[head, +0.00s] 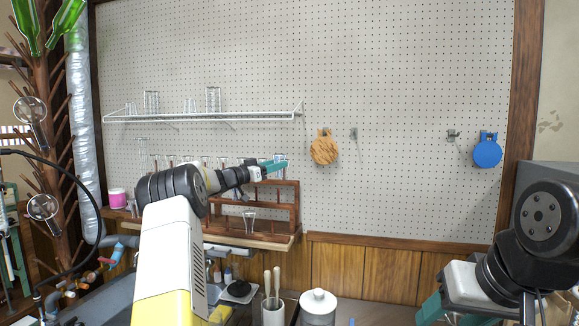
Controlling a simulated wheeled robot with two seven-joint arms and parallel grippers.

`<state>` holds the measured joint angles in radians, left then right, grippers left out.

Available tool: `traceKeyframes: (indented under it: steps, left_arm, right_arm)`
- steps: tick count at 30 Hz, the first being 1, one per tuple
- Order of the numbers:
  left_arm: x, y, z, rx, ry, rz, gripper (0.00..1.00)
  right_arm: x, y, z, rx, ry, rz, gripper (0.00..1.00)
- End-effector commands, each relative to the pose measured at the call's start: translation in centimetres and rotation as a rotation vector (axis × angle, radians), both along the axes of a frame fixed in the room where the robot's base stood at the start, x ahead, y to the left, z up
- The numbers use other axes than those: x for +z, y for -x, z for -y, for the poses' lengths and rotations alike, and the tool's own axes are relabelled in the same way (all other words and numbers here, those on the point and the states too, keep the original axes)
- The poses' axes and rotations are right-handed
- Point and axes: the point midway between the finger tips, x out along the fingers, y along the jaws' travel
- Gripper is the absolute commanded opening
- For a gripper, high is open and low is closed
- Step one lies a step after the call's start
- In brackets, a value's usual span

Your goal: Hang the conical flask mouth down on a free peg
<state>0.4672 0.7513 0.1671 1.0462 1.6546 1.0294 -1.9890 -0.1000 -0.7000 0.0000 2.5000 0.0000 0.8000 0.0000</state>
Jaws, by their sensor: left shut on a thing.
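My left gripper (280,166) has teal fingers and reaches toward the wooden rack in front of the pegboard. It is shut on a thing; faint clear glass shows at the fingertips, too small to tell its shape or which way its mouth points. A brown wooden drying tree (53,130) with many slanted pegs stands at the far left. Several of its pegs are bare. Green bottles (27,25) and clear glass vessels (30,109) hang on it. My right gripper (430,308) shows only partly at the bottom right, and its fingertips are hidden.
A white wire shelf (200,116) holds glassware. The wooden rack (283,210) stands below it, with a clear glass (249,222) at its front. A cork ring board (323,150) and a blue one (487,153) hang on hooks. A white jar (318,305) stands at the bottom.

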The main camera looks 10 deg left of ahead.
Motion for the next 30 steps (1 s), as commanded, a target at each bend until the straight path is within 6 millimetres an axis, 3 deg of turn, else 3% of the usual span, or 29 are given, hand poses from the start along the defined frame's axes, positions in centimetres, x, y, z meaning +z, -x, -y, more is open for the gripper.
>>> traceKeyframes:
  steps: [9, 30]
  left_arm:
    - [-0.4, -1.8, -0.8, 0.0, 0.0, 0.0, 0.01]
    - [-4.7, -1.7, -0.7, 0.0, 0.002, -0.003, 0.01]
  right_arm:
    - [0.0, 0.0, 0.0, 0.0, 0.0, 0.0, 0.55]
    - [0.0, 0.0, 0.0, 0.0, 0.0, 0.0, 0.55]
